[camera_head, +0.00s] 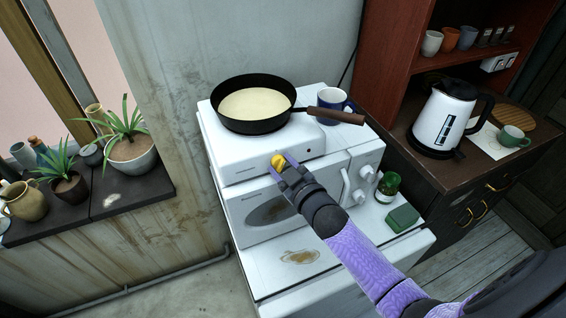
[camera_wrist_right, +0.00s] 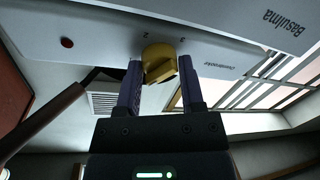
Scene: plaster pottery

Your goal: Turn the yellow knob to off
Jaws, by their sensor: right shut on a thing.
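The yellow knob (camera_head: 278,161) is on the front of a white hot plate (camera_head: 222,150). My right gripper (camera_head: 285,165) reaches it from the front right, its fingers at the knob. In the right wrist view the yellow knob (camera_wrist_right: 158,62) sits between the two fingers of my right gripper (camera_wrist_right: 160,88), which is shut on it. A black pan (camera_head: 285,118) with pale batter stands on the hot plate. My left gripper is not in view.
The hot plate stands on a white microwave (camera_head: 240,213). A white and blue mug (camera_head: 332,99) is behind the pan handle (camera_head: 335,115). A green jar (camera_head: 388,186) and a green block (camera_head: 402,218) are at right. A kettle (camera_head: 441,118) stands on the cabinet. Plants fill the left sill.

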